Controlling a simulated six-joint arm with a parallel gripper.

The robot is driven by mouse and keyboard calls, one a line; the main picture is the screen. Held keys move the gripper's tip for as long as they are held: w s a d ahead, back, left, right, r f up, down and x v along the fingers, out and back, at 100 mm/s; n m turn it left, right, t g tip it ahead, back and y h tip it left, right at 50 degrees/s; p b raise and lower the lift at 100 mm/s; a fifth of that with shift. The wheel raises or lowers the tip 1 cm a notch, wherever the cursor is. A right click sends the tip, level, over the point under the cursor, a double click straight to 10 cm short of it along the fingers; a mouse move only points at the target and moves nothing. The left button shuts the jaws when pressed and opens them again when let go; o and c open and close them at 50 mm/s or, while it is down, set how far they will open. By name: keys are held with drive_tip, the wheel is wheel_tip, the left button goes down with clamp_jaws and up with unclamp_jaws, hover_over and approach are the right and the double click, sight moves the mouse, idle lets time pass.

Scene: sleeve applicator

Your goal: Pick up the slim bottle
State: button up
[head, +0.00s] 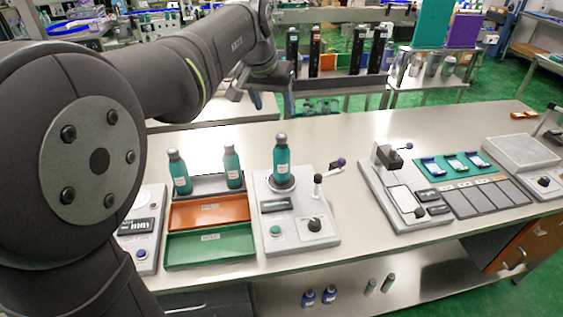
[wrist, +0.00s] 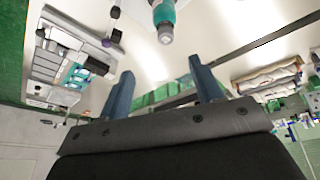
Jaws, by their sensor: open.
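Three teal bottles with grey caps show in the head view, all upright. The left bottle (head: 180,173) and the middle bottle (head: 233,167) stand at a grey tray. The right bottle (head: 281,160) stands on the round seat of a white device (head: 313,236). They look much alike, and I cannot tell for sure which is the slim one. My gripper (head: 273,107) is open and empty, above and behind the bottles. In the wrist view, its two fingers (wrist: 160,82) are spread, with a teal bottle (wrist: 164,14) beyond them at the top edge.
An orange tray (head: 209,212) and a green tray (head: 210,247) lie in front of the grey one. A lever (head: 328,170) rises beside the right bottle. Another device (head: 397,190) stands further right. Clear bench lies between the devices and behind them.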

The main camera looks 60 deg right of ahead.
drive_tip(key=m, duration=0.2)
approach(281, 135)
drive_tip(key=x, duration=0.7)
drive_tip(key=shift+s+d, duration=0.1)
drive_tip(key=shift+s, duration=0.25)
drive_tip(key=x, duration=0.5)
drive_tip(key=shift+w, duration=0.35)
drive_tip(key=shift+f, duration=0.1)
clamp_jaws()
